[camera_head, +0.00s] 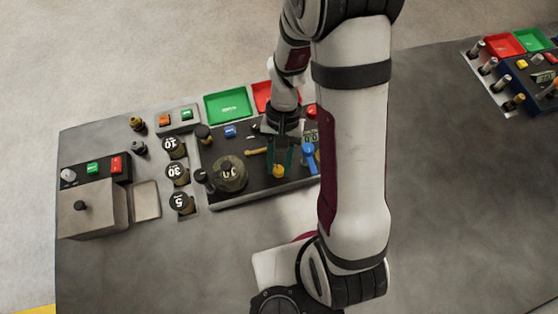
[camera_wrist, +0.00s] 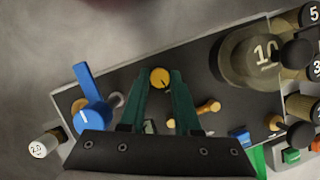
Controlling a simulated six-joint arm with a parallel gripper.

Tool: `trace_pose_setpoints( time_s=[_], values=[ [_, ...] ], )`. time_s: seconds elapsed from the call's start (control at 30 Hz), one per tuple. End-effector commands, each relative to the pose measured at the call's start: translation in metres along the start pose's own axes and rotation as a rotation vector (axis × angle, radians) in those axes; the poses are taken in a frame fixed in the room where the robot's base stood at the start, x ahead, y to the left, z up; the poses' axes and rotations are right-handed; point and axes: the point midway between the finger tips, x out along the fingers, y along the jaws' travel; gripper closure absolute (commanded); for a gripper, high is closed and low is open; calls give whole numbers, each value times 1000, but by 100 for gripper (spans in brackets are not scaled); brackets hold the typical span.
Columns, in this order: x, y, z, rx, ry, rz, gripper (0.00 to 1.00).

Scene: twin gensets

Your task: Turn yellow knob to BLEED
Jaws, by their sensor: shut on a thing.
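The yellow knob (camera_head: 278,171) sits at the front edge of the dark panel (camera_head: 245,192), low and round. In the wrist view the yellow knob (camera_wrist: 160,78) shows a dark pointer mark on its face. My gripper (camera_head: 280,166) reaches down over the panel from above. In the wrist view my gripper (camera_wrist: 161,78) has its two green fingers on either side of the knob, shut on it. No BLEED label can be read; the fingers and the small picture hide any marks near the knob.
A blue lever (camera_wrist: 88,95) stands on one side of the fingers and a brass handle (camera_wrist: 208,107) on the other. A large round weight (camera_head: 230,174) sits left of the gripper. Green (camera_head: 229,106) and red (camera_head: 262,97) trays lie behind. Bare table (camera_head: 450,150) is to the right.

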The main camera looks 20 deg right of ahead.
Motion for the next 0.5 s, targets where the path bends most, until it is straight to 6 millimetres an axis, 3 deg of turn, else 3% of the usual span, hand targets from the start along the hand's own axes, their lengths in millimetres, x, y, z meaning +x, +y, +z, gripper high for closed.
trace_pose_setpoints(
  time_s=[0.5],
  values=[
    [0, 3, 0, 384, 0, -159, 100]
  ],
)
